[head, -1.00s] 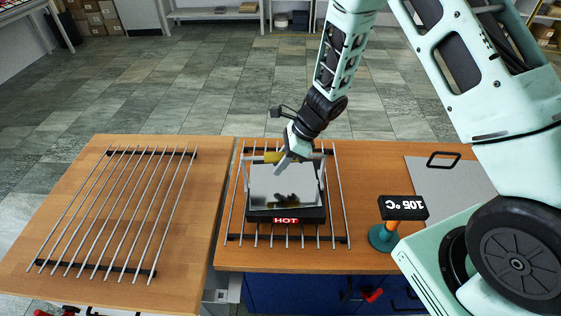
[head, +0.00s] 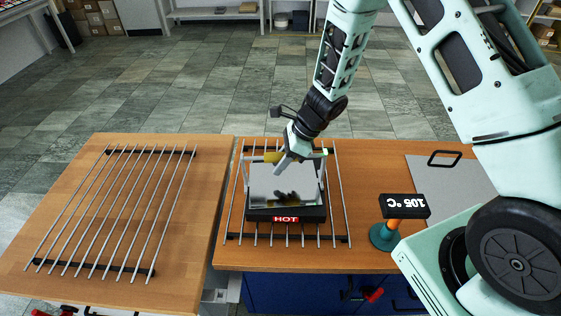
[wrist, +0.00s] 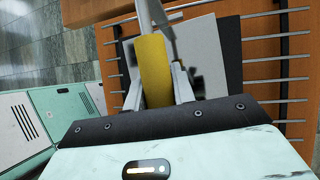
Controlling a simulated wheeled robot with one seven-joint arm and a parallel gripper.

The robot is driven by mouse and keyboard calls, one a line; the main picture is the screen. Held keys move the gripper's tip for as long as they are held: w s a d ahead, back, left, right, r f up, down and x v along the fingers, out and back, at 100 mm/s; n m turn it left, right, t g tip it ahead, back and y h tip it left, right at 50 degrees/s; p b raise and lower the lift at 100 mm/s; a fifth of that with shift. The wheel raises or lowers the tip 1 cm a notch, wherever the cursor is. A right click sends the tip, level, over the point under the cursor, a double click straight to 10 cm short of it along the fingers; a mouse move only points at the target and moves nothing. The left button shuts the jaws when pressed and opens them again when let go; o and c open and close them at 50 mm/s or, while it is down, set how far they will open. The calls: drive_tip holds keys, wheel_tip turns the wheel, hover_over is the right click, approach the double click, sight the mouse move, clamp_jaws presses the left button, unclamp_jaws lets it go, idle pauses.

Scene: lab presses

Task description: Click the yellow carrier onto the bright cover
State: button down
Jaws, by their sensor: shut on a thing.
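The bright cover (head: 283,184) is a mirror-like plate lying on a dark base marked "HOT" on the rack in the head view; its pale surface also shows in the wrist view (wrist: 205,62). The yellow carrier (head: 272,157) is at the cover's far edge, with pale side arms at both sides. In the wrist view the yellow bar (wrist: 154,70) lies between my fingers. My gripper (head: 284,160) is shut on it from the far side. My gripper (wrist: 158,88) hides part of the bar, and I cannot tell whether the carrier is latched.
An empty rod rack (head: 115,210) lies on the left table. Right of the press stand a temperature display (head: 404,207) reading 105 °C, upside down, and a grey plate with a black handle (head: 444,159). The wood between rack and display is clear.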

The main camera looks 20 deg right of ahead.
sight(275, 155)
drive_tip(key=shift+r, duration=0.2)
drive_tip(key=shift+r+p, duration=1.6)
drive_tip(key=shift+r, duration=0.7)
